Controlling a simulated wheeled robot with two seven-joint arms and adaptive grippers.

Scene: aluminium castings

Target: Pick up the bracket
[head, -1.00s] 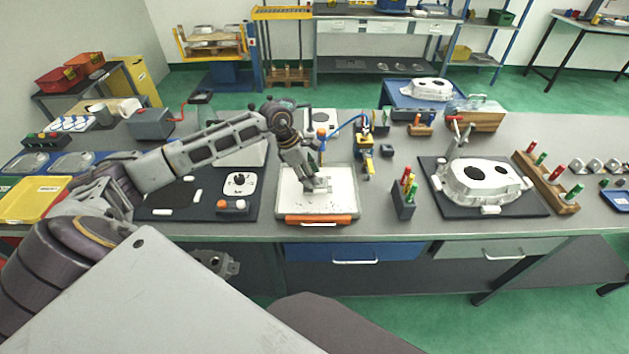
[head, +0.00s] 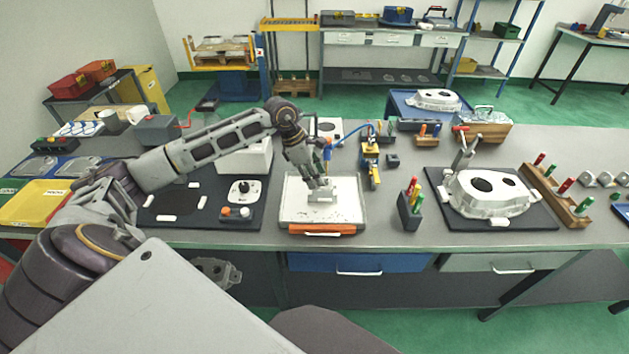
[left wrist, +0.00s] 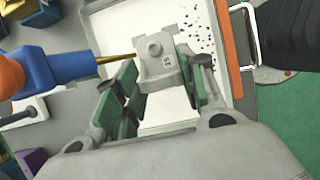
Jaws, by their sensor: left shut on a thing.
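The bracket (left wrist: 160,62) is a small light-grey casting with a round boss and a small dark marking. In the left wrist view it sits between the green-padded fingers of my left gripper (left wrist: 160,85), which is shut on it. In the head view my left gripper (head: 318,186) points down over the white tray (head: 293,212), with the bracket (head: 321,196) at its fingertips. I cannot tell whether the bracket touches the tray or a pale block under it. My right gripper is not in view.
An orange handle (head: 322,229) fronts the tray. A dark holder with coloured pens (head: 410,218) and a large casting (head: 490,193) on a dark mat stand to the right.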

